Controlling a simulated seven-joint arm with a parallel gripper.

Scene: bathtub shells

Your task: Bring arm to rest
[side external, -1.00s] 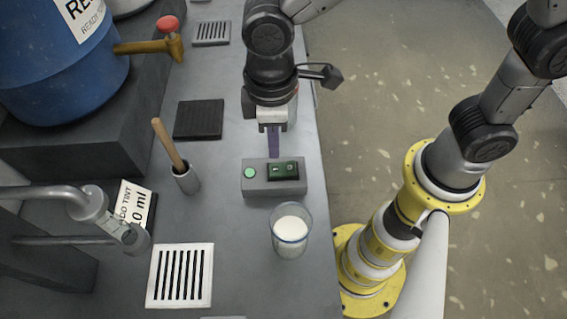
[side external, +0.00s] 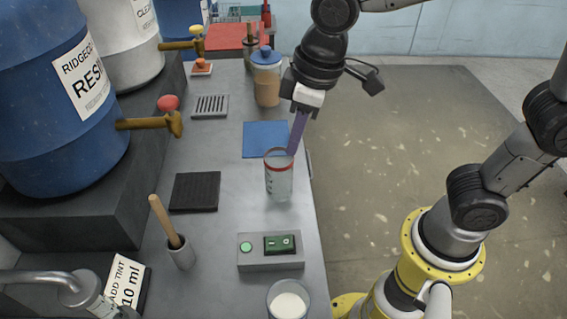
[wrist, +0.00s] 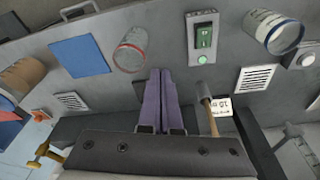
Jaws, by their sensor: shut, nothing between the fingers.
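My gripper (side external: 292,152) is shut and empty, its purple fingers pointing down over the grey counter. In the side view the tips overlap the rim of a clear beaker with a red rim (side external: 279,180); I cannot tell the height between them. In the wrist view the shut fingers (wrist: 161,72) reach toward bare counter between that beaker (wrist: 130,54) and the grey switch box (wrist: 193,62). The switch box (side external: 270,260) has a lit green button and a green rocker switch.
A glass of white liquid (side external: 288,302) stands nearest the camera. A blue mat (side external: 262,138), black mat (side external: 194,192), holder with wooden handle (side external: 181,252) and lidded jar (side external: 267,85) are on the counter. Blue barrels (side external: 50,130) stand left; open floor lies right.

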